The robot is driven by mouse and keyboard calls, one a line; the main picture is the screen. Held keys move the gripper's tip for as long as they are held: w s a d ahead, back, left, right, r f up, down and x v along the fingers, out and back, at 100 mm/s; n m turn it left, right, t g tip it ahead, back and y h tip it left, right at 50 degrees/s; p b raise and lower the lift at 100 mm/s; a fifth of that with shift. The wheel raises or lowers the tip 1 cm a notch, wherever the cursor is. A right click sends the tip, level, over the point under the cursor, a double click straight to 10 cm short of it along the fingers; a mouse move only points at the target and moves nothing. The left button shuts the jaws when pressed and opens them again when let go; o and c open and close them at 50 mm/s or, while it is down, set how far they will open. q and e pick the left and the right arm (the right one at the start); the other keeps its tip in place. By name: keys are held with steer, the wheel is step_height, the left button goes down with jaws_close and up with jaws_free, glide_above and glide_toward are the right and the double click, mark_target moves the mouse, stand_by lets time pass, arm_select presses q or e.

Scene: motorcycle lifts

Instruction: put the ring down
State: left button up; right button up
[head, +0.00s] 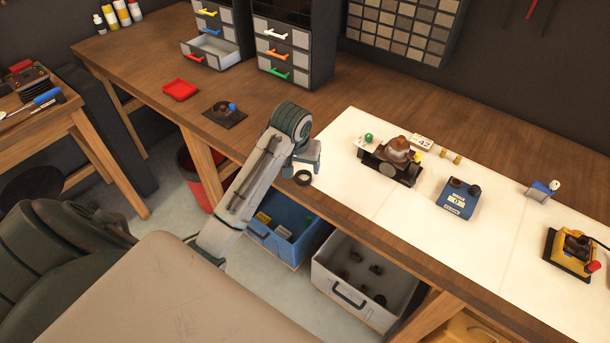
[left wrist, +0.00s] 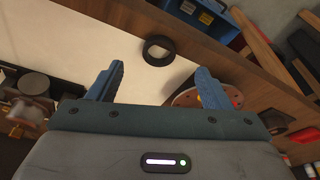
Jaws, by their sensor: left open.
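A dark ring (head: 303,178) lies flat on the left end of the white mat, close to the bench's front edge. It also shows in the left wrist view (left wrist: 158,50), beyond and between the two fingertips and apart from both. My left gripper (head: 308,160) is just above and beside the ring in the head view. In the left wrist view my left gripper (left wrist: 155,75) has its blue fingers spread wide, with nothing between them. My right gripper is in neither view.
The white mat (head: 350,208) holds a brown-topped device (head: 395,158), a blue box (head: 459,198) and a yellow device (head: 572,250). A red tray (head: 180,89) and a dark pad (head: 224,115) are on the bare wood. Blue (head: 290,235) and grey (head: 360,285) bins sit below the bench.

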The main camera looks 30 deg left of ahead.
mark_target(303, 178)
arm_select(q)
steer(key=shift+x, duration=1)
steer(key=shift+w+a+f+p, duration=0.15)
steer(key=shift+w+f+p, duration=0.15)
steer(key=shift+f+p, duration=0.25)
steer(key=p+x, duration=0.2)
steer(key=x, duration=0.1)
steer(key=shift+w, duration=0.35)
steer(key=shift+w+a+f, duration=0.1)
steer(key=shift+f, duration=0.5)
steer(key=c, duration=1.2)
steer(key=shift+r, duration=0.1)
